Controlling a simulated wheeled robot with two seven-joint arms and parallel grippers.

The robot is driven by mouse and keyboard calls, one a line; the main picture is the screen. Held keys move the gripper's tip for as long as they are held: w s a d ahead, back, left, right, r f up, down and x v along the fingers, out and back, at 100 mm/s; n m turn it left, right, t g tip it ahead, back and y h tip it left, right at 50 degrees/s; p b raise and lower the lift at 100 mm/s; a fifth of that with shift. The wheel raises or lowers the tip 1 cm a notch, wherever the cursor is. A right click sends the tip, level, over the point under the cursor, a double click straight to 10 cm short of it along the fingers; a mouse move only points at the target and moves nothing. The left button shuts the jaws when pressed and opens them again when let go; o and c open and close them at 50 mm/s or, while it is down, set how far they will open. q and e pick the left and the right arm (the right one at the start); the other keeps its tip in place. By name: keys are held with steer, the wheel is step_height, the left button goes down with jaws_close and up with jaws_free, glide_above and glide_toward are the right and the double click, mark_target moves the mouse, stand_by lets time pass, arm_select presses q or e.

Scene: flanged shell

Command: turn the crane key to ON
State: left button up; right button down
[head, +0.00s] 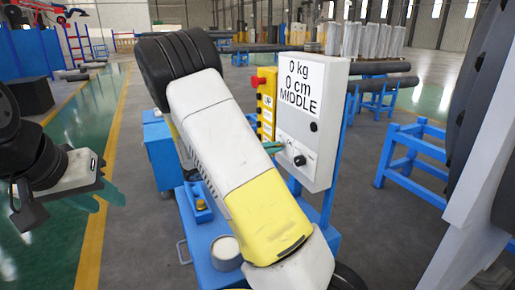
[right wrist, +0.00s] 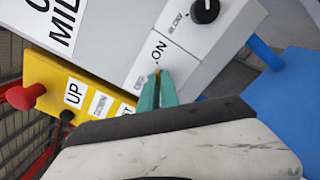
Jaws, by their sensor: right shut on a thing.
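The white control box (head: 312,110) reads "0 kg 0 cm MIDDLE" and stands upright at the centre right of the head view. In the right wrist view its lower face carries an ON label (right wrist: 160,48). My right gripper (right wrist: 157,78) has its teal fingertips together at the box face just below that label. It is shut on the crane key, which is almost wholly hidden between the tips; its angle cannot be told. In the head view the right fingertips (head: 272,147) show beside the box's lower left edge. My left gripper (head: 100,196) is open and empty, far left.
A yellow button pendant (head: 266,100) with a red button (right wrist: 25,96) hangs left of the box. A black knob (right wrist: 205,10) is close to the right fingertips. A blue cart (head: 205,250) stands below, and blue stands (head: 420,150) to the right.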

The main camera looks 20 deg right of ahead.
steer(key=shift+f, duration=0.1)
steer(key=c, duration=1.6)
jaws_free()
steer(key=a, duration=0.5)
steer(key=s+a, duration=0.1)
steer(key=a, duration=0.1)
steer(key=shift+a, duration=0.4)
